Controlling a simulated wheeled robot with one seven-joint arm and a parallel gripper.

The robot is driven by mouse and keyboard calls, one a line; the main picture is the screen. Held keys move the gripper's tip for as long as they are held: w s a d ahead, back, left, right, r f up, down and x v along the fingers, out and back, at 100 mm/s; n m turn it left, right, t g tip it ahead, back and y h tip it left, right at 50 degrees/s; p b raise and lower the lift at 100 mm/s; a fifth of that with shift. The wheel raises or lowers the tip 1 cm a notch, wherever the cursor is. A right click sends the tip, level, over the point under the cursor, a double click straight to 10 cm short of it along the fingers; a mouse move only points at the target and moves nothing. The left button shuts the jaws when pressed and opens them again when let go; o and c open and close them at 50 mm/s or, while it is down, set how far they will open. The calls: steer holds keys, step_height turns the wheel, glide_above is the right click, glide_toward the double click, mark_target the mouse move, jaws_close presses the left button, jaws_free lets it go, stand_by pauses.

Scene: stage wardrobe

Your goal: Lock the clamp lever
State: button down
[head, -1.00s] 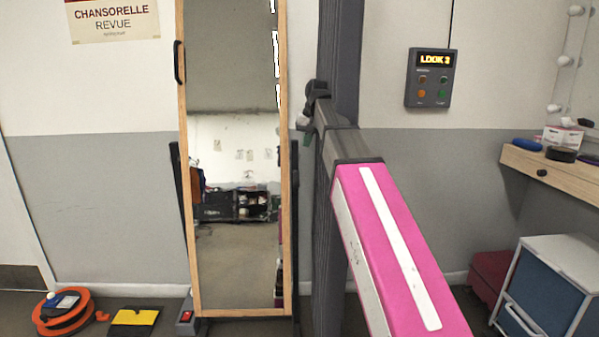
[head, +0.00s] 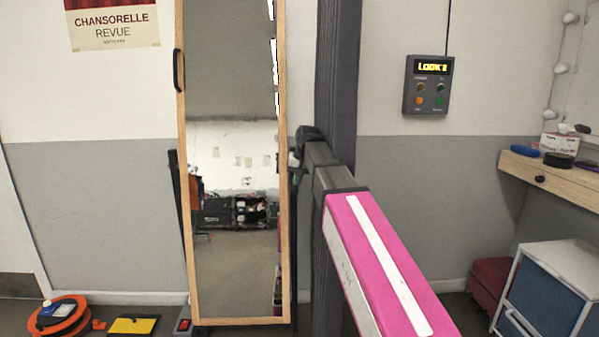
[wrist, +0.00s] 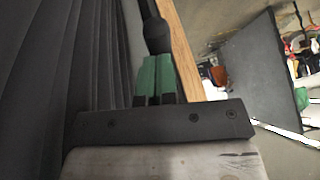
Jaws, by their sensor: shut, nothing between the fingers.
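A tall wood-framed mirror (head: 182,230) stands against the wall. In the wrist view, a black lever with a round knob (wrist: 158,34) stands beside the mirror's wooden edge (wrist: 181,50); I take it for the clamp lever. My gripper (wrist: 156,66) has green fingers, which are shut together and empty. Their tips are just short of the knob in the picture; I cannot tell whether they touch it. In the head view, my gripper (head: 297,170) is small beside the mirror's right edge, and my arm hides the lever there.
A dark ribbed surface (wrist: 60,60) lies close on the left in the wrist view. A lit control box (head: 428,85) hangs on the wall. A wooden counter (head: 555,180) and blue-fronted cabinet (head: 545,295) stand right. An orange reel (head: 58,322) lies on the floor at left.

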mark_target(297, 190)
steer(key=shift+w+a+f, duration=0.1)
steer(key=shift+f, duration=0.35)
steer(key=shift+f, duration=0.1)
steer(key=shift+s+f+t, duration=0.4)
steer(key=shift+f+t, duration=0.15)
steer(key=shift+t, duration=0.05)
steer(key=shift+s+f+t, duration=0.2)
steer(key=shift+f+t, duration=0.9)
steer(key=shift+t, duration=0.1)
steer(key=w+f+n+t, duration=0.1)
steer(key=w+f+t, duration=0.4)
steer(key=f, duration=0.4)
steer(key=shift+w, duration=0.3)
